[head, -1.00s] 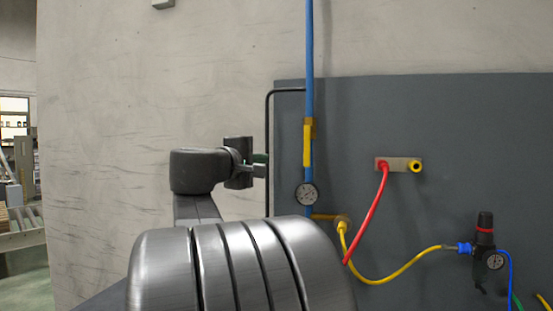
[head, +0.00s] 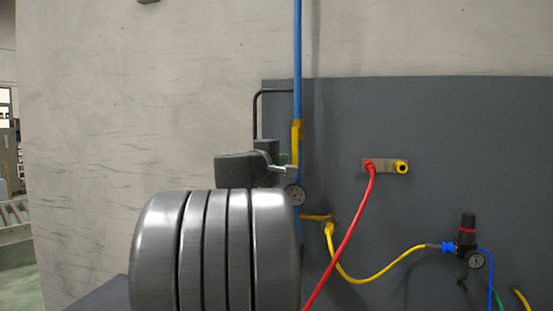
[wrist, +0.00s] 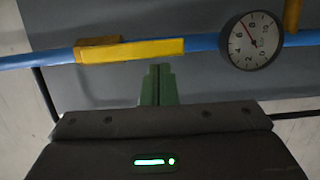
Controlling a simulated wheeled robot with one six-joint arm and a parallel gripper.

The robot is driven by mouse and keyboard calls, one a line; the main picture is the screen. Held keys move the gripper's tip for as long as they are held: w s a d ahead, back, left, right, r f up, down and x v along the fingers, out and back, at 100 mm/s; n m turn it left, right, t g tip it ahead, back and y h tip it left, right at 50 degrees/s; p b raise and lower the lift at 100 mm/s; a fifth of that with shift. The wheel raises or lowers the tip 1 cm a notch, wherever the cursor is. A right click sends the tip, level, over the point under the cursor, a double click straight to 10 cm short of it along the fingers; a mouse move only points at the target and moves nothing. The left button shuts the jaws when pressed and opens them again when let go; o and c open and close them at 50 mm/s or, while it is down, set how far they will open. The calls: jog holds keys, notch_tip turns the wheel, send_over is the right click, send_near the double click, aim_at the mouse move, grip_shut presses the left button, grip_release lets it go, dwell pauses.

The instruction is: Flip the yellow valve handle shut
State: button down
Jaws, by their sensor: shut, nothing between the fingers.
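The yellow valve handle (head: 296,143) lies along the vertical blue pipe (head: 297,60) on the grey wall panel. In the wrist view the handle (wrist: 150,49) runs in line with the blue pipe (wrist: 205,42). My gripper (head: 289,168) is at the pipe, near the lower end of the handle. Its green fingers (wrist: 159,70) are shut and empty, with their tips just below the handle in the wrist view. I cannot tell whether they touch it.
A round gauge (head: 295,194) sits on the pipe below the handle. A black bent tube (head: 256,112) runs just left of the pipe. A red hose (head: 352,225), a yellow hose (head: 375,277) and a regulator (head: 467,240) are to the right.

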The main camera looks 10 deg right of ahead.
jog(key=shift+s+f, duration=0.1)
dwell(0.3)
jog(key=shift+d+n+b, duration=0.2)
jog(key=shift+n+b, duration=0.2)
jog(key=shift+b, duration=0.15)
